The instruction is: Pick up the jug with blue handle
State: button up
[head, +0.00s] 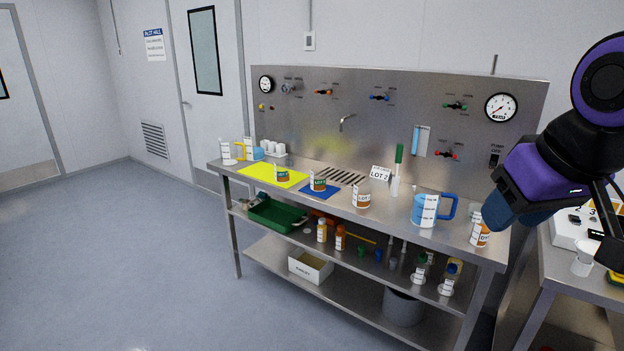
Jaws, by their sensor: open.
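The jug with the blue handle (420,211) stands upright on the right part of the steel bench top. It holds blue contents and has a white label on its front. Its blue handle (450,207) points right. My arm comes in from the upper right. A black and yellow part at the right edge looks like my gripper (609,262); it is cut off by the frame. It is open, well to the right of the jug and apart from it.
An orange-labelled jar (480,235) stands right of the jug and a green-handled brush (397,170) left of it. The panel (350,115) rises behind. Floor (130,260) is clear at left.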

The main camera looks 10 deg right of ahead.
aim_at(426, 201)
jog(key=i+j+z, duration=0.15)
jog(key=i, duration=0.35)
jog(key=i+j+z, duration=0.15)
jog(key=i+j, duration=0.15)
jog(key=i, duration=0.2)
jog(key=i+j+z, duration=0.15)
jog(key=i+j, duration=0.15)
jog(key=i, duration=0.2)
